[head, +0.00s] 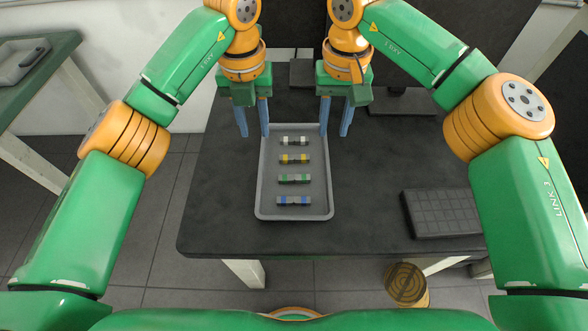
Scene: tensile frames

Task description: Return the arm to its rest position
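My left gripper (253,134) is above the far left part of the dark table, beside the tray's far left corner. Its two blue fingers are apart and I see nothing between them. My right gripper (335,134) is to the right of the tray's far end. Its blue fingers are also apart, with nothing seen between them. Both arms reach forward and their fingers point down. A grey tray (265,212) lies on the table, with a white-marked piece (295,141), a yellow-marked piece (294,159), a green-marked piece (294,179) and a blue-marked piece (293,201) in a column.
The dark table (365,200) has free room left and right of the tray. A dark gridded block (441,212) lies at the right. A dark screen stands at the back on a base (402,103). A green side bench (50,75) is at far left. A round stool (405,283) is in front.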

